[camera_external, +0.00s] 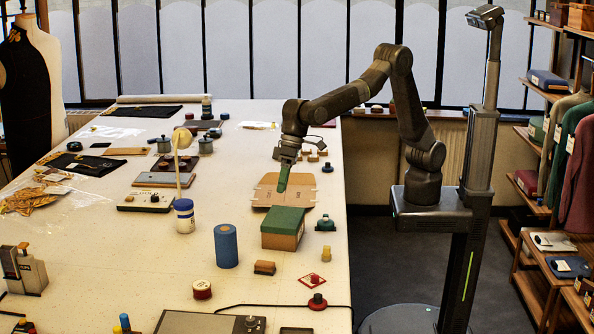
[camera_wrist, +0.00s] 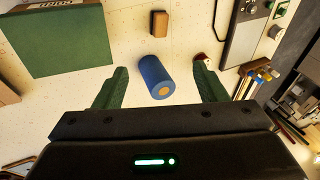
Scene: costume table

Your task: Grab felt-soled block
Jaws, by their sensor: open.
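A small brown block (camera_external: 264,267) lies on the table in front of the green-lidded box, with a darker band along it. I take it for the felt-soled block, though the felt is too small to make out. In the wrist view a small brown block (camera_wrist: 160,23) lies at the top middle, beyond the blue cylinder. My gripper (camera_external: 283,187) has green fingers and points down over the open cardboard piece, behind the green-lidded box and well apart from the block. In the wrist view my gripper (camera_wrist: 161,68) is open, with nothing held between its fingers.
The green-lidded box (camera_external: 283,227) stands between my gripper and the block. The blue cylinder (camera_external: 226,246) stands left of the block. The flattened cardboard (camera_external: 268,197) lies under my gripper.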

